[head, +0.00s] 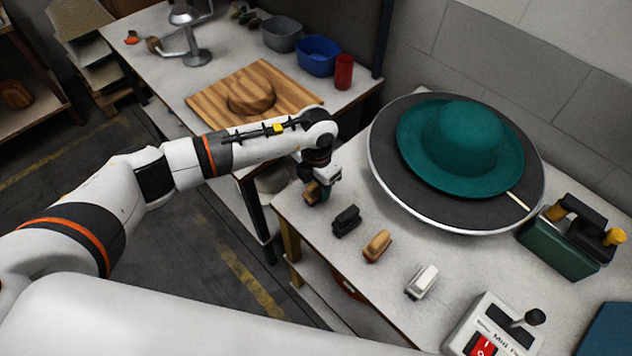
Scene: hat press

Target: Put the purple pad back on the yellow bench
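No purple pad can be made out in the head view. A bench with a pale top (310,235) and a yellow leg (291,240) stands at the right. My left gripper (318,192) points down over this bench's left corner. A small brown, wood-coloured piece (311,193) shows at its fingers. I cannot tell whether the fingers are closed on it. Along the bench's front side lie a black brush-like block (347,220), a tan one (377,245) and a white one (422,281). My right gripper is not in view.
A teal hat (468,140) sits on a large round dark plate (400,185). A green block (560,250) with a black handle and a switch box (495,325) stand at the right. Another table (225,60) holds a wooden board (205,95) and blue bowl (318,55).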

